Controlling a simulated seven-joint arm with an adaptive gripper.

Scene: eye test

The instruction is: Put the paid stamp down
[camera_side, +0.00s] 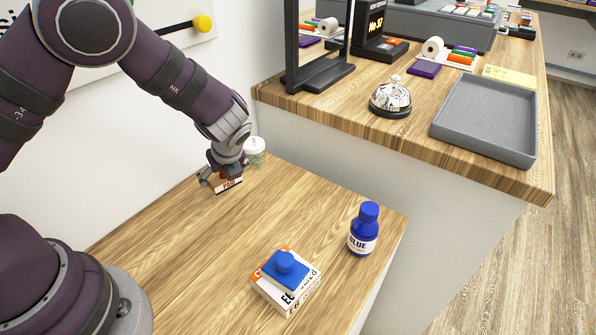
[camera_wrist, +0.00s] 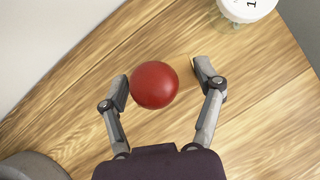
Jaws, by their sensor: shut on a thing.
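The paid stamp (camera_side: 230,186) has a light base with a red PAID label. It is at the far left part of the wooden table (camera_side: 190,235), low at the tabletop; I cannot tell whether its base touches the wood. Its round red handle (camera_wrist: 154,85) shows in the wrist view between the two fingers. My gripper (camera_side: 222,172) points down over the stamp and is shut on it. In the wrist view my gripper (camera_wrist: 163,80) has its left finger against the handle, with a narrow strip of wood visible by the right finger. The handle hides most of the base.
A white-lidded jar (camera_side: 254,150) stands just behind the stamp. The higher counter holds a bell (camera_side: 390,97) and a grey tray (camera_side: 441,132). The table's middle is clear.

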